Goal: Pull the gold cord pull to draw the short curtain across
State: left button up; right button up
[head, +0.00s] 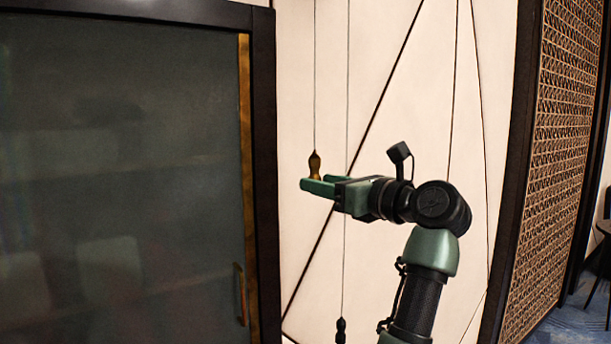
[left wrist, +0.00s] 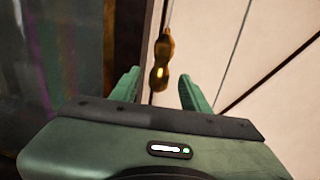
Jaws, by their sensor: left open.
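The gold cord pull (head: 314,165) hangs upright on a thin cord in front of the cream wall, right of the dark-framed glass panel. My left gripper (head: 318,187) is open, its green fingers at the pull's lower end. In the left wrist view the gold pull (left wrist: 162,60) shows between the two spread fingers (left wrist: 158,90), its lower end near the tips, with a gap on either side. I cannot tell whether a finger touches it. The short curtain cannot be made out. My right gripper is out of view.
A black pull (head: 341,330) hangs lower on a second cord, below my left gripper. The dark door frame (head: 264,170) stands close on the left, with a brass handle (head: 240,294) on the glass. A woven lattice screen (head: 563,140) stands at right.

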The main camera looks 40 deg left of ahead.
pick_arm(q)
jog(key=p+x, duration=0.1)
jog(key=x, duration=0.4)
jog(key=shift+a+p, duration=0.2)
jog(key=shift+p, duration=0.15)
grip_shut()
dwell(1.1)
